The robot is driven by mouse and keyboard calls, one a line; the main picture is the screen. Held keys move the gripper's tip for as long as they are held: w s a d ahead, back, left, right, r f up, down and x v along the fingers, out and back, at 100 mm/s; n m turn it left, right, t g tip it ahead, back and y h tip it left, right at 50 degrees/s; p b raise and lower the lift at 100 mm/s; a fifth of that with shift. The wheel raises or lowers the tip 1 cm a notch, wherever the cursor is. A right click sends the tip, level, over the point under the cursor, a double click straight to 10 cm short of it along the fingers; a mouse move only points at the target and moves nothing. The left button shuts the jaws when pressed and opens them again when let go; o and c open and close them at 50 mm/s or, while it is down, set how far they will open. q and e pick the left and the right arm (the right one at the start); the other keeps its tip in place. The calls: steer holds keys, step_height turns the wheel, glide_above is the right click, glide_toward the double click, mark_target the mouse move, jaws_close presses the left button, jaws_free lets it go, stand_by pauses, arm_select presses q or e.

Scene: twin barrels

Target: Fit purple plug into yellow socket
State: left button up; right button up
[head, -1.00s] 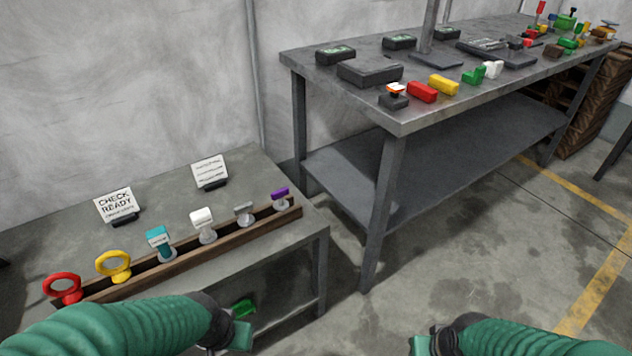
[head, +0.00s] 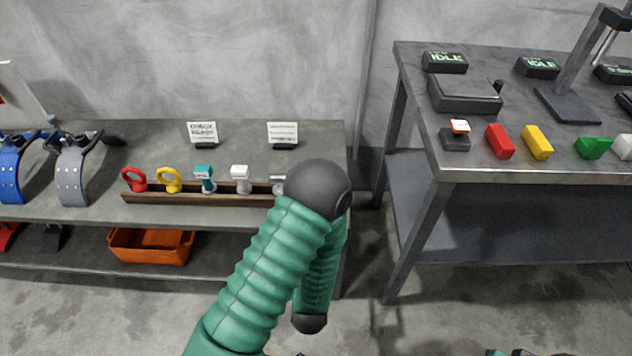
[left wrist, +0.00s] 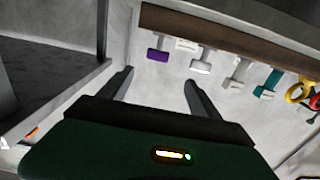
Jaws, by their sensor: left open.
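The purple plug (left wrist: 158,55) sits at the end of a row of handled pieces on a wooden rack in the left wrist view. In the head view my raised left arm hides it. My left gripper (left wrist: 159,77) is open and empty, with the purple plug showing beyond and between its fingertips, apart from them. A yellow block (head: 537,142), possibly the socket, lies on the right table beside a red block; no opening can be made out. Only a sliver of what looks like my right gripper (head: 508,353) shows at the bottom edge.
The rack (head: 150,198) stands on the left bench, holding grey, white, teal, yellow and red pieces. Two signs stand behind it. An orange bin (head: 150,247) is on the lower shelf. A gap separates the bench from the right table (head: 400,120).

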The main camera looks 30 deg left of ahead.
arm_select(q)
steer(key=b+x, duration=0.6)
steer(key=x, duration=0.5)
steer(key=shift+w+d+r+b, duration=0.1)
steer(key=shift+w+b, duration=0.2)
steer(key=b+x, duration=0.1)
steer(key=x, duration=0.2)
steer(key=b+x, duration=0.1)
steer(key=shift+w+f+b, duration=0.3)
steer(key=shift+w, duration=0.2)
steer(key=shift+r, duration=0.1)
steer(key=shift+c, duration=0.4)
steer(key=c, duration=1.5)
